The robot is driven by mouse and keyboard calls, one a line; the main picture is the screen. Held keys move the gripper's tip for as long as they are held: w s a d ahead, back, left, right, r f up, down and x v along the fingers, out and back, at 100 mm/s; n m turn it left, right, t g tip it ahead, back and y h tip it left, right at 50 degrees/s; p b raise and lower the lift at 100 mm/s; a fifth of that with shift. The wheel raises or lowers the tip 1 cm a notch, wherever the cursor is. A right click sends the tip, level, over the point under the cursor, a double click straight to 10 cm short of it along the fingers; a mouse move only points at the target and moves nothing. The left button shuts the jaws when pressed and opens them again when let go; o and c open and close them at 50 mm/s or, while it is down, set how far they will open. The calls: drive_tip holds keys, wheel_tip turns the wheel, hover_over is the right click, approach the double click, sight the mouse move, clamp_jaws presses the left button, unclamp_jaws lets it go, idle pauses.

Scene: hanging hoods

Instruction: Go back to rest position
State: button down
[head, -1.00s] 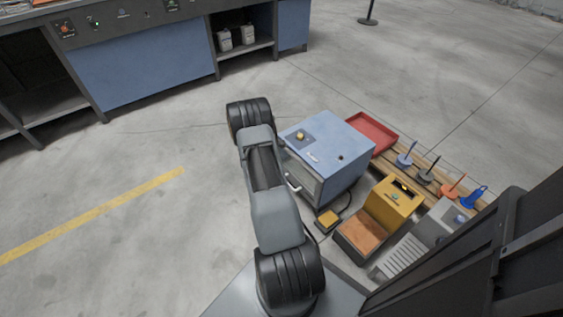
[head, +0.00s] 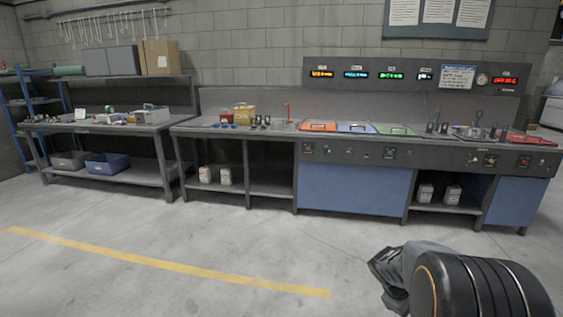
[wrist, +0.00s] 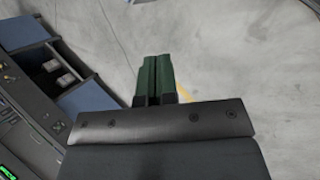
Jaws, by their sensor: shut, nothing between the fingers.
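My gripper (wrist: 157,80) shows in the wrist view with its two green fingers together and nothing between them. Beyond the fingers is bare concrete floor, so the gripper is in the air and touches nothing that I can see. In the head view only a part of my arm shows at the bottom right; the gripper itself is out of that frame.
A long workstation (head: 353,190) with blue panels, coloured lids and lit displays stands along the back wall. A workbench (head: 107,128) with small items is to its left. The concrete floor (head: 200,290) with a yellow line (head: 170,264) is clear in front.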

drive_tip(key=s+a+r+m+t+y+p, duration=0.1)
drive_tip(key=s+a+r+m+y+p, duration=0.1)
drive_tip(key=a+r, duration=0.4)
drive_tip(key=s+a+r+m+t+y+p, duration=0.1)
drive_tip(key=s+a+r+p, duration=0.4)
drive_tip(key=r, duration=0.5)
drive_tip(key=s+a+r+m+t+y+p, duration=0.2)
drive_tip(key=s+a+r+m+y+p, duration=0.1)
drive_tip(key=a+r, duration=0.6)
drive_tip(key=s+p, duration=0.1)
drive_tip(key=p, duration=0.1)
drive_tip(key=shift+a+p, duration=0.25)
drive_tip(key=shift+p, duration=0.15)
drive_tip(key=shift+s+d, duration=0.1)
